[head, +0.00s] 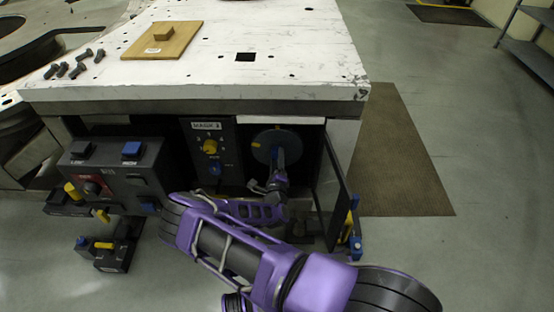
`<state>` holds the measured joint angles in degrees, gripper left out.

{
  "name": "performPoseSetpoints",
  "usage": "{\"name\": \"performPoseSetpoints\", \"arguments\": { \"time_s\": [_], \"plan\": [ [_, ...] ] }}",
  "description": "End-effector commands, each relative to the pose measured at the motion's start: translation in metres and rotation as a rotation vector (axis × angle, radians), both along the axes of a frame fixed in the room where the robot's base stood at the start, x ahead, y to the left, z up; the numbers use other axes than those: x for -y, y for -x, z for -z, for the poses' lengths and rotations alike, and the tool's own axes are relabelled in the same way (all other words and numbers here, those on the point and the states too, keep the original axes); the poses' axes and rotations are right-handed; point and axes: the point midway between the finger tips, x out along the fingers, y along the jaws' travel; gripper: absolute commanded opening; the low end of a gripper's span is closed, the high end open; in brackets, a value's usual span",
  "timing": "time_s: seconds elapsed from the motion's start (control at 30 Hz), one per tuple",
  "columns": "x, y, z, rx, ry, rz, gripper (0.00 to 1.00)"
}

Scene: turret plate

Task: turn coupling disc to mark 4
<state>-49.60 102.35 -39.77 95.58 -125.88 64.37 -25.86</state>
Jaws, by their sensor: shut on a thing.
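The coupling disc (264,139) is a round grey plate in an open compartment below the table top. A yellow mark shows on its left side. My gripper (280,165) is in front of the disc's lower right part, at the end of my purple arm. It is shut on the blue handle (281,156) at the disc. The fingertips are small, and the arm hides the lower part of the compartment. Left of it is a dark panel (228,160) with a yellow knob (210,146), small numbers around it and a label too small to read surely.
An open door (334,190) stands right of the compartment, close to my arm. A control box (115,170) with knobs and buttons is at left. A wooden board (163,40) and several dark bolts (80,63) lie on the white table top (290,50). Floor at right is free.

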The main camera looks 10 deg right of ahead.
Motion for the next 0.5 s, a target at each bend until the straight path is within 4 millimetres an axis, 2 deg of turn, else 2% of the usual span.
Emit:
{"name": "performPoseSetpoints", "arguments": {
  "time_s": [0.2, 0.5],
  "plan": [
    [0.0005, 0.0016, 0.0025, -0.037, 0.163, 0.001, 0.00],
    [0.0011, 0.0017, 0.0025, -0.063, 0.298, 0.002, 0.00]
  ]
}}
